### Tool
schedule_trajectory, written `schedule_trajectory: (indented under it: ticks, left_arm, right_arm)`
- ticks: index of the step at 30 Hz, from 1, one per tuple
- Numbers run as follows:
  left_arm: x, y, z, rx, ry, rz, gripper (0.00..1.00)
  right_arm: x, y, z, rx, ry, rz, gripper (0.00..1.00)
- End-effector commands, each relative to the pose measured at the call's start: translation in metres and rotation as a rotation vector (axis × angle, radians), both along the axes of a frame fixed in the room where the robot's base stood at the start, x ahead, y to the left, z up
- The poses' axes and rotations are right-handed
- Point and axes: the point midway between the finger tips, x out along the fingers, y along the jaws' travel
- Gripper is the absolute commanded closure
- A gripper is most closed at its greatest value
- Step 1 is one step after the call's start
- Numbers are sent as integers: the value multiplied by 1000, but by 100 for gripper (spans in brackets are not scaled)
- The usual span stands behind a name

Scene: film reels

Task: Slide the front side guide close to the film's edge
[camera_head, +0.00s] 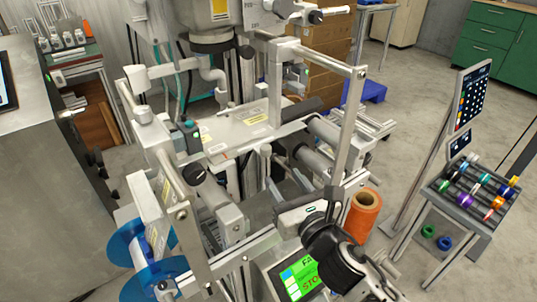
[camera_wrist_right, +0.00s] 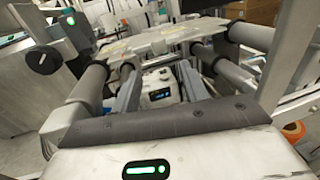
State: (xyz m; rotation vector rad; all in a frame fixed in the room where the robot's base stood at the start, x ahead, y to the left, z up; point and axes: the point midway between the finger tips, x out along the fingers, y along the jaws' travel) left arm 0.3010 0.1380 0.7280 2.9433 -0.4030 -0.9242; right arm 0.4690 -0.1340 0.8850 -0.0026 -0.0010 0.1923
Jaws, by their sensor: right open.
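My right gripper (camera_head: 287,190) reaches into the middle of the film machine from the lower right in the head view. In the right wrist view its two grey fingers stand apart, so the gripper (camera_wrist_right: 157,68) is open. A small white box with a blue display (camera_wrist_right: 160,86) shows between and beyond the fingers; contact cannot be told. I cannot tell whether this box is the front side guide. The film roll with blue end flanges (camera_head: 129,243) hangs at the lower left of the head view. The film's edge near my gripper is not clear. My left gripper is not in view.
Grey rollers (camera_head: 325,131) and upright frame posts (camera_head: 350,120) surround my right gripper closely. A black knob (camera_wrist_right: 42,60) stands at the left in the wrist view. An orange roll (camera_head: 364,215) and a green screen (camera_head: 298,279) are near my right arm.

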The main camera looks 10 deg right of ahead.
Motion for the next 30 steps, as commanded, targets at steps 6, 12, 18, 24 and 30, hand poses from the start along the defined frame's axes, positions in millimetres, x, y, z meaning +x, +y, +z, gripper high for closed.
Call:
schedule_trajectory:
  ticks: [6, 12, 18, 24, 30]
  left_arm:
    - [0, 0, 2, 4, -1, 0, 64]
    - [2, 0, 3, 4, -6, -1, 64]
    - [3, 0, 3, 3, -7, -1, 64]
    - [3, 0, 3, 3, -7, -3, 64]
    - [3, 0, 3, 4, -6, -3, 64]
  right_arm:
    - [47, 9, 1, 1, -1, -1, 56]
    - [75, 15, 0, 3, 1, -1, 56]
    - [86, 17, 0, 2, 1, 0, 56]
    - [87, 17, 0, 2, 1, 1, 56]
    - [86, 17, 0, 2, 1, 0, 95]
